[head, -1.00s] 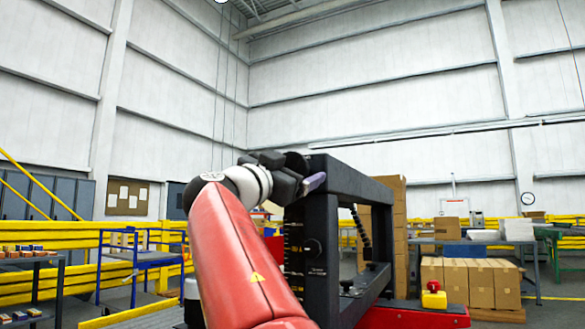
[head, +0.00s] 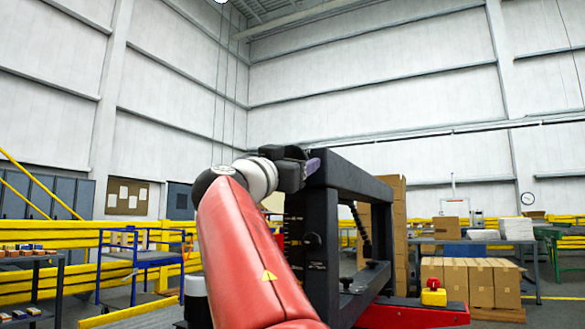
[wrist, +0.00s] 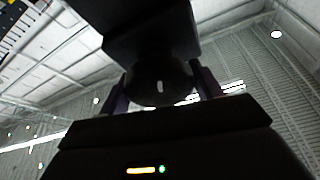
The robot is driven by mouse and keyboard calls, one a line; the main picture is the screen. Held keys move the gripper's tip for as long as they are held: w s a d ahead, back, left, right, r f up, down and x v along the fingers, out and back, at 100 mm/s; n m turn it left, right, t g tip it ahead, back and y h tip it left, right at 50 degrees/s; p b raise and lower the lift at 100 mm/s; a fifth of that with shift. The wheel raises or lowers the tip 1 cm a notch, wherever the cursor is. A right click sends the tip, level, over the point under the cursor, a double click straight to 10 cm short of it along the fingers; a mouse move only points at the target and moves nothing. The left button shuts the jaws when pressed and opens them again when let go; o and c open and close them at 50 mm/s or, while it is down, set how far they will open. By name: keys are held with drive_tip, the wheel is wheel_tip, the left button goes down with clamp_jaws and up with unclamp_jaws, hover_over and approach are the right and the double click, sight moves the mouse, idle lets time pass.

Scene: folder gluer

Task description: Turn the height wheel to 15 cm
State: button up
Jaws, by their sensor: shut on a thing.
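My gripper (wrist: 162,88) shows in the wrist view with its two purplish fingers on opposite sides of a dark round wheel (wrist: 158,68), shut on it. The wheel carries a small white mark near its lower edge. In the head view, my gripper (head: 312,167) is at the top left corner of the black machine frame (head: 350,180). There the gripper largely hides the wheel.
A red and yellow button box (head: 433,293) sits on the machine's red base at right. Cardboard boxes (head: 470,282) are stacked beyond it. A blue cart (head: 140,258) and yellow rails stand at left. The space above the frame is clear.

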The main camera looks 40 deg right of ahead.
drive_tip(key=n+t, duration=0.1)
drive_tip(key=n, duration=0.2)
drive_tip(key=n+t+y, duration=0.1)
drive_tip(key=n+t, duration=0.1)
drive_tip(key=n, duration=0.1)
drive_tip(key=shift+n+y, duration=0.3)
drive_tip(key=shift+n, duration=0.1)
drive_tip(key=n+t+y+p, duration=0.1)
drive_tip(key=n, duration=0.2)
drive_tip(key=n+t+y+p, duration=0.1)
drive_tip(key=n, duration=0.2)
drive_tip(key=shift+w+r, duration=0.1)
drive_tip(key=shift+r, duration=0.05)
drive_tip(key=n+y+p, duration=0.1)
drive_tip(key=n, duration=0.2)
drive_tip(key=n+t+y+p, duration=0.1)
drive_tip(key=n, duration=0.2)
drive_tip(key=shift+a+f+y, duration=0.1)
drive_tip(key=shift+f+y, duration=0.1)
drive_tip(key=shift+y, duration=0.1)
drive_tip(key=n+y, duration=0.1)
drive_tip(key=n, duration=0.3)
drive_tip(key=shift+w+f+n+y, duration=0.1)
drive_tip(key=shift+f+n+y, duration=0.05)
drive_tip(key=shift+n+y, duration=0.25)
drive_tip(key=o, duration=1)
